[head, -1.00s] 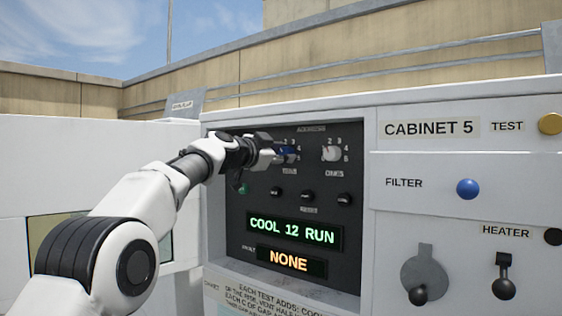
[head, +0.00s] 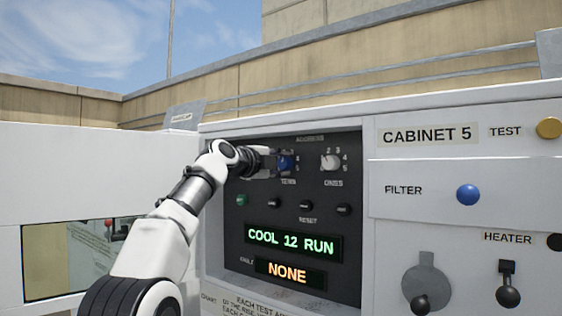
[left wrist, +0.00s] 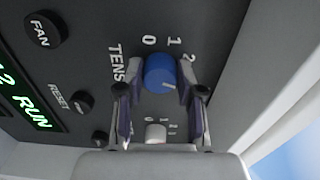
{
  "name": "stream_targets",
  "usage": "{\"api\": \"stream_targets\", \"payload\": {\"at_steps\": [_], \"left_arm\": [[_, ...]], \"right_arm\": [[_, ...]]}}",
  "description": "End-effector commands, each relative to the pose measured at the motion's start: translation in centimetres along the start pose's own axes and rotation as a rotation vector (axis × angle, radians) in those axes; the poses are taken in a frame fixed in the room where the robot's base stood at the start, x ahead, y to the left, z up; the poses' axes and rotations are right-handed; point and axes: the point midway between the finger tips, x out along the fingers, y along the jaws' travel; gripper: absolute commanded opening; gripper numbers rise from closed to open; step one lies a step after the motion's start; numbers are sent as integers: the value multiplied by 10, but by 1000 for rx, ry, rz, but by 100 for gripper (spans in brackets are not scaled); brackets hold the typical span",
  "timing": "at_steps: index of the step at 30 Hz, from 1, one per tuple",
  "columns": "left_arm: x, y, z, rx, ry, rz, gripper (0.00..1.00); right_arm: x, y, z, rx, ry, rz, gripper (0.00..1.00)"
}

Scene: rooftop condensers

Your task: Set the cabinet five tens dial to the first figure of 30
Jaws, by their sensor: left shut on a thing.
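The tens dial is a blue knob (head: 286,163) at the upper left of cabinet 5's dark panel (head: 330,190). In the left wrist view the blue dial (left wrist: 160,73) sits beside the word TENS, with figures 0, 1 and 2 around it. My left gripper (head: 270,161) reaches it from the left. In the left wrist view my left gripper (left wrist: 161,88) has a finger on each side of the dial and is shut on it. A white mark on the dial points to the lower right there; the figure it meets is hidden by a finger. My right gripper is not in view.
The white ones dial (head: 331,161) is right of the blue one. Several small buttons sit below, including a green one (head: 242,200). The display (head: 292,242) reads COOL 12 RUN, and the fault display (head: 289,273) reads NONE. A filter knob (head: 468,194) is at right.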

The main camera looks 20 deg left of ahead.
Motion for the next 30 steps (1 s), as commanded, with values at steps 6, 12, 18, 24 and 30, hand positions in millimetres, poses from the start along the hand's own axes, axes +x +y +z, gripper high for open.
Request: {"api": "stream_targets", "payload": {"at_steps": [6, 12, 18, 24, 30], "left_arm": [[-5, -12, 2, 91, -8, -23, 2], [-5, -12, 1, 125, -8, -24, 2], [-5, -12, 1, 129, -8, -24, 2], [-5, -12, 1, 128, -7, -24, 44], [-3, -8, 0, 127, -5, -17, 61]], "right_arm": [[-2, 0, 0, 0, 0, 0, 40], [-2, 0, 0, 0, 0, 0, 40], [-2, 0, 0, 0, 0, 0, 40], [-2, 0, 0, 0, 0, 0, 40], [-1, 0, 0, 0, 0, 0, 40]]}}
